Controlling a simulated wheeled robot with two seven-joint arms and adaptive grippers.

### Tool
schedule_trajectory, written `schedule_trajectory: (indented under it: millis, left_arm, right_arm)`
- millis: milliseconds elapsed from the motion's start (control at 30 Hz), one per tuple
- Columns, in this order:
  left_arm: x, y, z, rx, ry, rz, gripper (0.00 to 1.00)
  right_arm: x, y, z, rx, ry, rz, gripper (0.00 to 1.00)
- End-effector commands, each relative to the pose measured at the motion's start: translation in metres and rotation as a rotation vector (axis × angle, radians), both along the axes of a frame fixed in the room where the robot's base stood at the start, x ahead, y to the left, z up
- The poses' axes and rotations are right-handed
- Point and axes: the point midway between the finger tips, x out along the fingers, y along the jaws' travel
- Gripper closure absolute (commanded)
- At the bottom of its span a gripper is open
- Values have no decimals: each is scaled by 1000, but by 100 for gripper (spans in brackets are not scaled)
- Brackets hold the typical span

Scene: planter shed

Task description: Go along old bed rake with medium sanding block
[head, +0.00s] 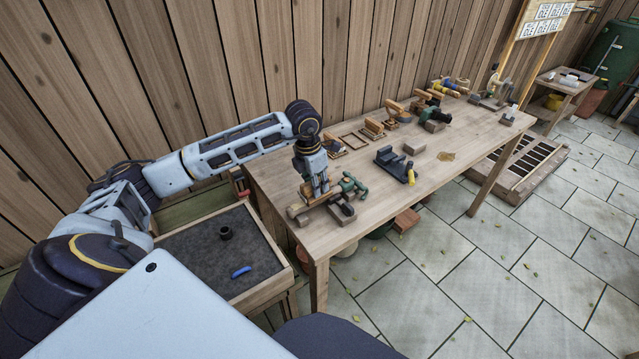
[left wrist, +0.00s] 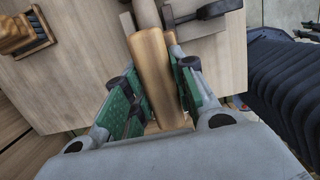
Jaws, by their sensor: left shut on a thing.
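My left gripper (head: 316,192) is low over the near end of the wooden bench and is shut on a light brown rounded wooden piece, which looks like a handle. In the left wrist view the gripper (left wrist: 152,100) has green pads on both sides of this wooden piece (left wrist: 153,62). I cannot tell which tool it belongs to. Several wooden-topped blocks or brushes, one of them a block (head: 372,129), stand along the back of the bench; I cannot tell which is the medium sanding block. I cannot make out the old bed rake for certain. My right gripper is out of view.
A dark-lined tray (head: 190,252) stands left of the bench. A brush (left wrist: 22,35) shows in the left wrist view. Paving is open at right.

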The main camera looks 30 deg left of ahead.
Motion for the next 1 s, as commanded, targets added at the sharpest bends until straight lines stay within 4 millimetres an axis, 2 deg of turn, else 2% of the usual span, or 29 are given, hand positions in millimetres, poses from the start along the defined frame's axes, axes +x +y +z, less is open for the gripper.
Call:
schedule_trajectory:
  millis: [267,633,1000]
  left_arm:
    - [-4,1,-2,2,6,-1,100]
    - [-9,4,-3,3,6,-1,100]
    - [-22,10,-2,4,6,0,100]
  right_arm:
    - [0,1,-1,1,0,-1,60]
    - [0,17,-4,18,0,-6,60]
    - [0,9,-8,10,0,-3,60]
